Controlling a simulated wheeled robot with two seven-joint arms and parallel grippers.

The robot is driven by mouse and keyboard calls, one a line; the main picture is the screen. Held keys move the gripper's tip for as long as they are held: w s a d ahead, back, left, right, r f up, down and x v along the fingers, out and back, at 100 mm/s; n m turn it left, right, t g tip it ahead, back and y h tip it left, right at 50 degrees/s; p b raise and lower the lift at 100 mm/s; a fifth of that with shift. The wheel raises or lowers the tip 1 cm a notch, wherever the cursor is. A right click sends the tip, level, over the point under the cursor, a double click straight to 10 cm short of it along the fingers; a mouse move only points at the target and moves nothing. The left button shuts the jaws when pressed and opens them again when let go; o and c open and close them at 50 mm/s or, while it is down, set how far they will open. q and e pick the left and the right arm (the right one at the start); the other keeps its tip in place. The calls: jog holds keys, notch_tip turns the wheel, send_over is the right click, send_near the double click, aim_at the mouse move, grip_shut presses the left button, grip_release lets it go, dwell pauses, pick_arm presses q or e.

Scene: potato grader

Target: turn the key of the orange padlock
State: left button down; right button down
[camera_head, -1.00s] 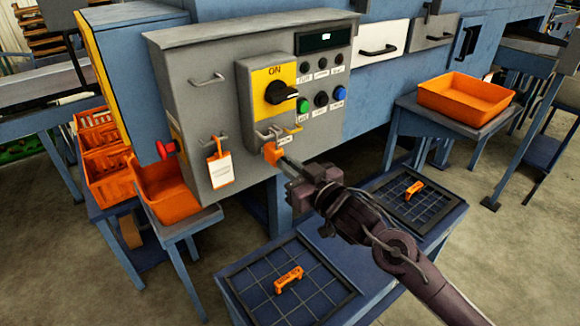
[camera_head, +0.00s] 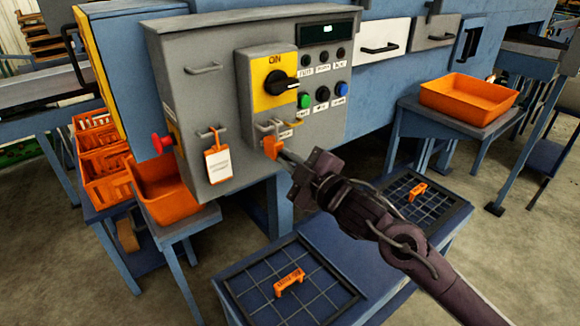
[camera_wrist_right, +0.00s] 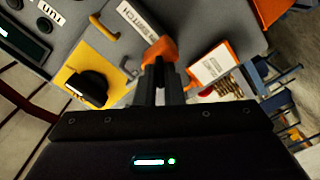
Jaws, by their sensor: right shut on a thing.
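The orange padlock (camera_head: 271,147) hangs at the lower edge of the grey control box, below the yellow ON switch panel. In the right wrist view the padlock (camera_wrist_right: 160,48) is just beyond my fingertips. My right gripper (camera_head: 285,158) reaches it from the lower right. Its fingers are close together at the padlock's near face. The key is hidden between the fingers, so its angle cannot be told. In the right wrist view my right gripper (camera_wrist_right: 161,75) points straight at the padlock. My left gripper is not in view.
The control box (camera_head: 205,110) carries a rotary switch (camera_head: 280,87), buttons and a white tag (camera_head: 219,164) on an orange holder. Two dark grid mats (camera_head: 330,291) with orange pieces lie on the blue bench below. Orange bins (camera_head: 466,97) stand at both sides.

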jog(key=shift+f+n+b, duration=0.15)
jog(key=shift+n+b, duration=2.5)
jog(key=shift+n, duration=0.95)
jog(key=c, duration=1.5)
grip_release()
jog(key=shift+c, duration=0.2)
